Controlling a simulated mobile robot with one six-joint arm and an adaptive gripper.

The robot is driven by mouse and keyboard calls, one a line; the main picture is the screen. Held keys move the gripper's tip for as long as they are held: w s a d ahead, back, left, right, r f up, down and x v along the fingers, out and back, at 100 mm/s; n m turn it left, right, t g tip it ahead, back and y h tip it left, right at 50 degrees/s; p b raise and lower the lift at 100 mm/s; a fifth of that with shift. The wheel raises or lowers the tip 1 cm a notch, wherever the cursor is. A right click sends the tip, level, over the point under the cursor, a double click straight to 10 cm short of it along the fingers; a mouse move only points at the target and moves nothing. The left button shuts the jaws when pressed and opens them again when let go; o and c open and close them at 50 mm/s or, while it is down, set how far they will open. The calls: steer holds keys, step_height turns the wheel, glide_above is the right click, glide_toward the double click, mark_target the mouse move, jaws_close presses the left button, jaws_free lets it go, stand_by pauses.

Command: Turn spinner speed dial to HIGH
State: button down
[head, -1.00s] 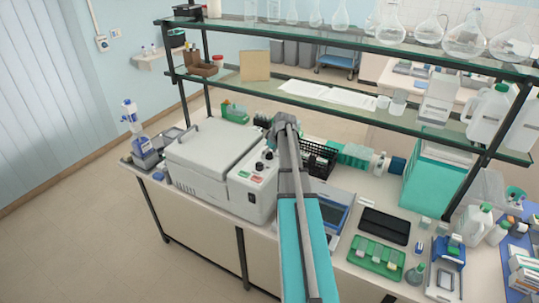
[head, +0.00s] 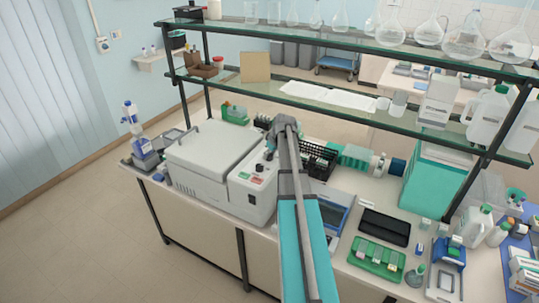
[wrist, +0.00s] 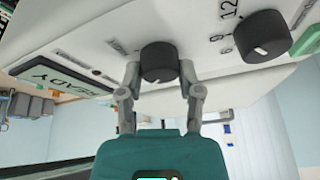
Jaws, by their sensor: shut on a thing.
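The white spinner (head: 210,165) stands on the bench in the head view, with its sloped control panel (head: 245,186) at its right end. In the wrist view, a black round dial (wrist: 160,60) with a pale pointer mark sits between my gripper's (wrist: 159,72) two fingers. The gripper is shut on it. Small printed labels lie around this dial, too small to read. A second black dial (wrist: 263,36), with numbers such as 9 and 12 beside it, is to the right, apart from the fingers. In the head view my gripper (head: 269,152) is over the panel's back part and partly hides the dials there.
A display reading READY (wrist: 60,78) is left of the held dial in the wrist view. A black rack (head: 318,158) stands behind and right of my arm. The glass shelf (head: 340,98) spans the bench's back above the spinner.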

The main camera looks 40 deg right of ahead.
steer(key=m+h, duration=0.1)
steer(key=m, duration=0.2)
steer(key=shift+m, duration=0.3)
steer(key=m+h, duration=0.2)
steer(key=m, duration=0.2)
steer(key=shift+g, duration=0.3)
steer(key=m+g+h, duration=0.1)
steer(key=m, duration=0.3)
steer(key=shift+a+m+g+h, duration=0.1)
steer(key=shift+m+g+h, duration=0.4)
steer(key=shift+m, duration=1.5)
steer(key=shift+s, duration=0.1)
steer(key=shift+c, duration=1.3)
jaws_free()
